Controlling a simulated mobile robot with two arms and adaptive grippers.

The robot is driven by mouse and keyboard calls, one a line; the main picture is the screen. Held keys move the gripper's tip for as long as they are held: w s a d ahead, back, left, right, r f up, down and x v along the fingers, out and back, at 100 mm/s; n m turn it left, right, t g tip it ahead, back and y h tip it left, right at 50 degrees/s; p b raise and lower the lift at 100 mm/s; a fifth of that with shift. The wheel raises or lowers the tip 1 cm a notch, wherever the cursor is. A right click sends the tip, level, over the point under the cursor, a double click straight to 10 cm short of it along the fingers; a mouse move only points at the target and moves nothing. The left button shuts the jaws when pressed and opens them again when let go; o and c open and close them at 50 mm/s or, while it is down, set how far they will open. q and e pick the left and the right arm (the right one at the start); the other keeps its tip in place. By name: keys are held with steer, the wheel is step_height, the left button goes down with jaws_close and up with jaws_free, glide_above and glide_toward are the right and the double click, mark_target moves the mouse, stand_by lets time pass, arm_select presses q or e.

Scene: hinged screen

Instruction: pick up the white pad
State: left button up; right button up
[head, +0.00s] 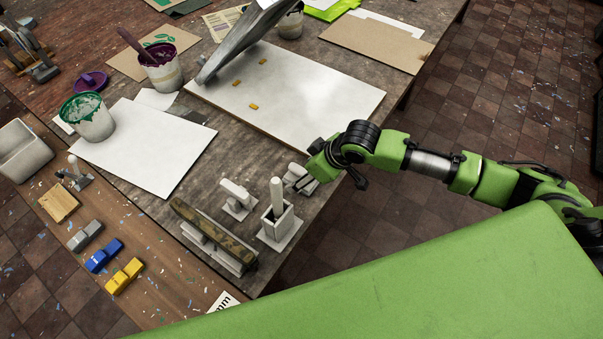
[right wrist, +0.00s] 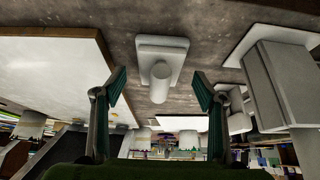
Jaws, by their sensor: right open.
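A small white block with a rounded handle on a flat base, which looks like the white pad (head: 298,178), stands on the grey table near its right edge. In the right wrist view the white pad (right wrist: 161,62) is ahead, its handle pointing towards me. My right gripper (head: 318,166) is beside it in the head view, partly overlapping it. In the right wrist view the fingers of my right gripper (right wrist: 160,88) are apart, with the handle showing between them and nothing gripped. Contact cannot be told. My left gripper does not show.
A white holder with an upright handle (head: 278,222) and another white handled piece (head: 237,198) stand close by. A large white board (head: 330,100) under a raised grey screen (head: 238,42) lies behind. Paint pots (head: 88,118) and a camouflage-patterned bar (head: 214,230) are further left.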

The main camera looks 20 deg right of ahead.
steer(key=shift+x, duration=0.9)
steer(key=shift+r, duration=0.1)
steer(key=c, duration=1.2)
